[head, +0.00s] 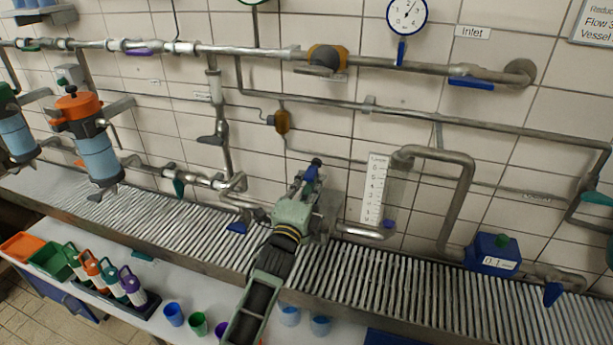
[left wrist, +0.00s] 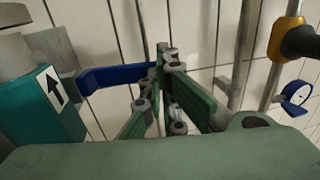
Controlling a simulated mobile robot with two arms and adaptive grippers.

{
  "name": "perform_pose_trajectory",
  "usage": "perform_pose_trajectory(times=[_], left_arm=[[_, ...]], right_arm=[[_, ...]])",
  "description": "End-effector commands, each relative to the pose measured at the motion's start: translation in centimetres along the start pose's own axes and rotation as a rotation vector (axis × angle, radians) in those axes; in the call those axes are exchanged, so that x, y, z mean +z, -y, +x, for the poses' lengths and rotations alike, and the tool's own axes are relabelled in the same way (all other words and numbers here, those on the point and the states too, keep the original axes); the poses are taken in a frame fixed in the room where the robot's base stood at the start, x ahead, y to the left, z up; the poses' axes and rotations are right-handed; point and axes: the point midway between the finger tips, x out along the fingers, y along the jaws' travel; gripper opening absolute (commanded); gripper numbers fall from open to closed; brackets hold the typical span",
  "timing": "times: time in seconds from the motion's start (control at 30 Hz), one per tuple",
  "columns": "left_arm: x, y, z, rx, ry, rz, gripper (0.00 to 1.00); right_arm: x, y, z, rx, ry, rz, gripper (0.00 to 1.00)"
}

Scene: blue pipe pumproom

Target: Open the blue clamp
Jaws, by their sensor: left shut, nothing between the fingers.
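A blue lever handle (head: 311,173), most likely the blue clamp, stands up by the lower pipe in the middle of the head view. In the left wrist view the blue handle (left wrist: 115,76) reaches from a grey fitting on the left to my fingertips. My left gripper (head: 303,186) is at this handle with its fingers together and nothing between them. In the left wrist view the gripper (left wrist: 165,58) has its tips at the handle's right end; I cannot tell whether they touch. The gripper hides part of the fitting in the head view. My right gripper is not in view.
A teal body with an arrow label (left wrist: 52,100) sits left of the fingers. A white scale (head: 375,188) and a bent pipe (head: 463,195) stand to the right. A ribbed grey shelf (head: 400,275) runs below. Cups and bottles (head: 105,275) stand on the lower bench.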

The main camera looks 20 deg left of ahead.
Motion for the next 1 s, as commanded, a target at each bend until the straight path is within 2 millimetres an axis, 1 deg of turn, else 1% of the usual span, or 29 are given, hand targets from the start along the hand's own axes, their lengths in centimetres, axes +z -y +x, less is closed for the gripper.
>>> perform_pose_trajectory(times=[0.03, 0.2, 0.3, 0.43, 0.5, 0.7, 1.0], left_arm=[[0.1, 0.8, 0.4, 0.027, 0.000, 0.002, 0.00], [0.1, 1.1, 1.5, 0.136, 0.000, 0.004, 0.00], [0.1, 0.8, 2.0, 0.201, 0.000, 0.005, 0.00], [0.1, 0.4, 2.7, 0.273, 0.000, 0.006, 0.00], [0.1, -0.1, 2.8, 0.273, 0.001, 0.001, 0.00], [0.0, -0.2, 3.4, 0.268, 0.000, 0.001, 0.00], [0.0, -0.3, 3.6, 0.267, 0.000, 0.000, 0.00]], right_arm=[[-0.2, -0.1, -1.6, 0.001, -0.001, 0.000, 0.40], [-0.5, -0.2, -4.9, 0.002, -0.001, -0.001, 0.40], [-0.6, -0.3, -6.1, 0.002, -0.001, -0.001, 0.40], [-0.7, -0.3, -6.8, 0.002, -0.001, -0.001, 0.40], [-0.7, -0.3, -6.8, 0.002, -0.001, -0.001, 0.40], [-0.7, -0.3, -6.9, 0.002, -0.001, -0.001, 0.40], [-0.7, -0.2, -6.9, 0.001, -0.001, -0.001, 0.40]])
